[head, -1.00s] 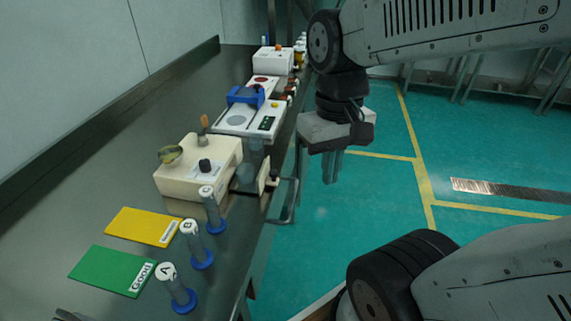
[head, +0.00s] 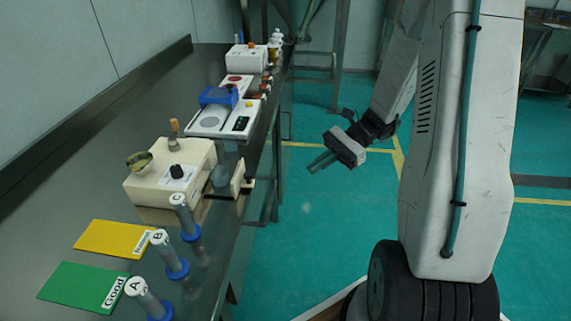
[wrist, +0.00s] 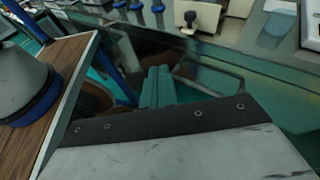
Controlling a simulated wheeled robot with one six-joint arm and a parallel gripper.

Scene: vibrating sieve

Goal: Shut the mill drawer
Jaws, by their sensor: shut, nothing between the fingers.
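The cream mill (head: 172,178) stands on the steel bench in the head view, with a dark knob on its front. Its drawer (head: 238,178) sticks out to the right, its front panel apart from the body and near the bench edge. In the wrist view a cream panel with a dark round knob, apparently the drawer front (wrist: 203,14), shows at the top. My gripper (head: 314,164) is shut and empty, over the floor to the right of the drawer and clear of it. Its fingers point left toward the bench; they also show in the wrist view (wrist: 158,86).
A scale-like device with a blue top (head: 222,115) stands beyond. Open floor lies right of the bench.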

